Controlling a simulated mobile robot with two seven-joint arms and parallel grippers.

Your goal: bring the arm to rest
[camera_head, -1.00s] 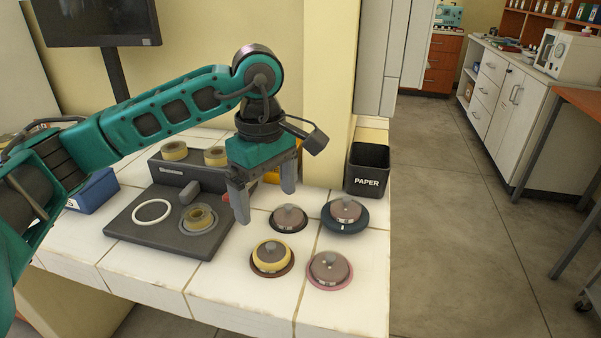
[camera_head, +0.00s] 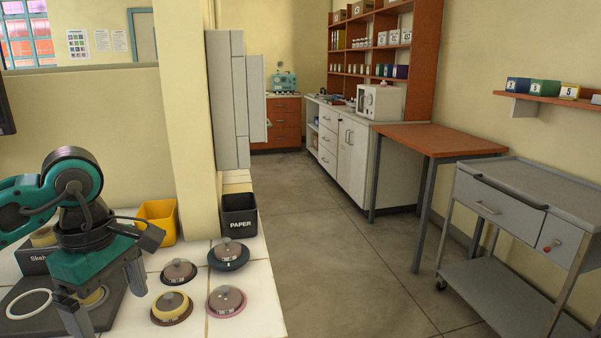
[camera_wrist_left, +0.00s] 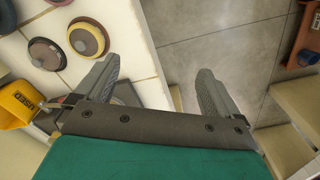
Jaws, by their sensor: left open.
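My left gripper (camera_head: 104,300) is open and empty at the lower left of the head view, above the dark device (camera_head: 28,300) on the white tiled bench (camera_head: 245,310). In the left wrist view its two fingers (camera_wrist_left: 155,92) stand wide apart with nothing between them. The teal left arm is bent, coming in from the left. To the right of the gripper stand several round lidded dishes on coloured bases, among them a yellow one (camera_head: 171,307) and a pink-based one (camera_head: 226,300). My right gripper is not in view.
A black PAPER bin (camera_head: 239,214) and a yellow bin (camera_head: 158,221) stand at the bench's back, by a cream pillar (camera_head: 190,120). Open floor (camera_head: 330,260) lies right of the bench. A grey cart (camera_head: 515,215) and an orange-topped table (camera_head: 440,139) stand at the right.

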